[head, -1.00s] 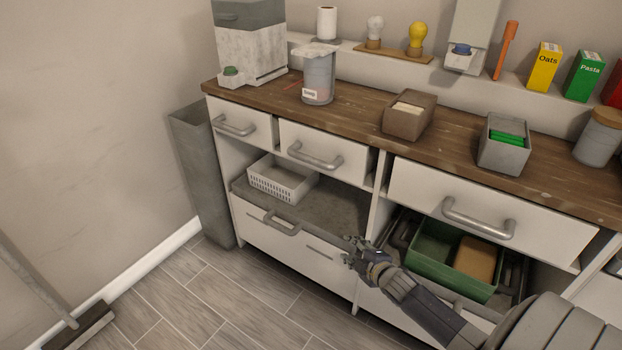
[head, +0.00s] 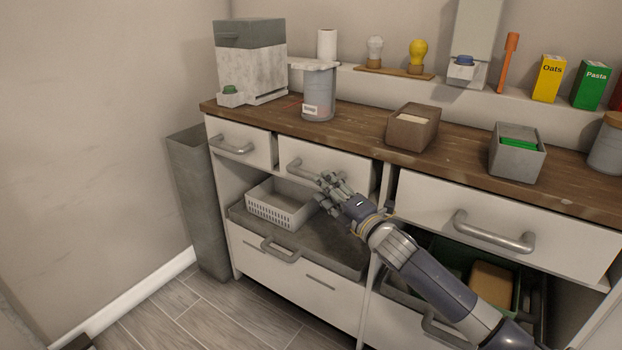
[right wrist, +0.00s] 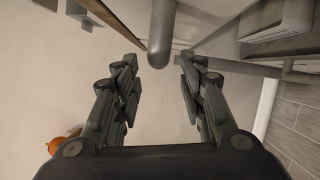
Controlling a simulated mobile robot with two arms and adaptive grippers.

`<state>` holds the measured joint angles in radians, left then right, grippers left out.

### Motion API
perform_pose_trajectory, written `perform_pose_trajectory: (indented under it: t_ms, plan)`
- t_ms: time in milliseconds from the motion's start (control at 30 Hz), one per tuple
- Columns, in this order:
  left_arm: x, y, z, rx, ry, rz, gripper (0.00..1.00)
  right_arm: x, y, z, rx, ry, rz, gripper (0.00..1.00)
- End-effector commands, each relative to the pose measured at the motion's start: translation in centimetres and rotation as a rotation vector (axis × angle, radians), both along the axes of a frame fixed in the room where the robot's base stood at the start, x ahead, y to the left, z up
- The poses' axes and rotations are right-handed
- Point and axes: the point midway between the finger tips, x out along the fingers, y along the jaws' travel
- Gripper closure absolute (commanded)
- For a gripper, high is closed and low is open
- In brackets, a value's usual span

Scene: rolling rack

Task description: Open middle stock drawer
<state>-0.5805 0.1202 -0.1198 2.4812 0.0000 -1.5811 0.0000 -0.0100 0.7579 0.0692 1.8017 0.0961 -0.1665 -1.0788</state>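The middle drawer (head: 352,168) is the white one in the upper row, between the left and right drawers, and its front looks nearly closed. Its grey bar handle (head: 297,170) is partly hidden by my right gripper. My right gripper (head: 322,192) is at the right part of this handle, fingers spread. In the right wrist view the open, empty fingers (right wrist: 158,64) have a grey handle (right wrist: 161,35) ahead, its end between or just past the fingertips. Contact cannot be told. My left gripper is not in view.
A left drawer (head: 245,143) and a wide right drawer (head: 450,200) flank it. At lower right a pulled-out drawer holds a green bin (head: 455,252). A grey bin (head: 200,205) stands at the cabinet's left.

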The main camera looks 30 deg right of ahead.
Motion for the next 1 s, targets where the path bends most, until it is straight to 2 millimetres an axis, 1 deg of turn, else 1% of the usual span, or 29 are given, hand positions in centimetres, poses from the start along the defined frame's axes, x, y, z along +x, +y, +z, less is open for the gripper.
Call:
perform_pose_trajectory:
  t_ms: [33, 300, 500, 700, 967, 1000]
  plan:
    - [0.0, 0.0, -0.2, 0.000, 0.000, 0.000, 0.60, 0.8, 0.0, 0.1, 0.001, -0.003, 0.000, 0.62]
    - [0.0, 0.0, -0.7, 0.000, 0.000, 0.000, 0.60, 4.4, 0.0, 0.4, 0.002, -0.002, 0.000, 0.62]
    - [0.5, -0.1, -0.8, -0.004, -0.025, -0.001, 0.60, 6.2, 0.0, 0.4, 0.003, 0.000, -0.001, 0.62]
    - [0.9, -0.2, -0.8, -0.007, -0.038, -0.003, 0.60, 6.9, 0.1, 0.5, 0.001, 0.001, 0.000, 0.62]
    - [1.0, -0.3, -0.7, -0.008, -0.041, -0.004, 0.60, 7.0, 0.1, 0.5, 0.001, 0.001, 0.000, 0.62]
    - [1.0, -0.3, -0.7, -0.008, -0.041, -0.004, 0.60, 7.0, 0.1, 0.5, 0.002, 0.001, 0.000, 0.71]
